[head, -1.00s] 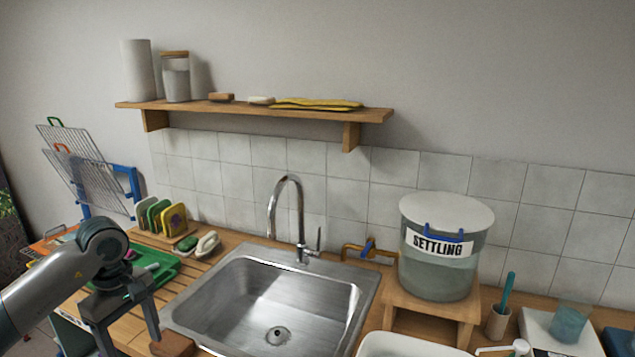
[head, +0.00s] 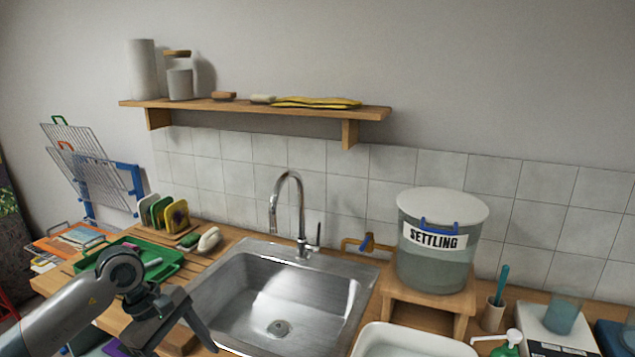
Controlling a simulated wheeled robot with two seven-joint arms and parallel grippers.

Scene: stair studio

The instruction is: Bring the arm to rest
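My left arm comes in from the lower left. Its dark gripper (head: 172,346) hangs low over the wooden counter (head: 220,234) at the left edge of the sink (head: 336,281). Its fingers are spread apart, and their tips are near the bottom edge of the picture. My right arm and gripper are not in view.
A green tray (head: 165,262) lies behind my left arm. Colored sponges (head: 176,216) stand in a rack beyond it. The tap (head: 301,210) rises behind the sink. A bucket marked SETTLING (head: 436,250) stands on a wooden stand, right. A white basin (head: 408,340) is at the front.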

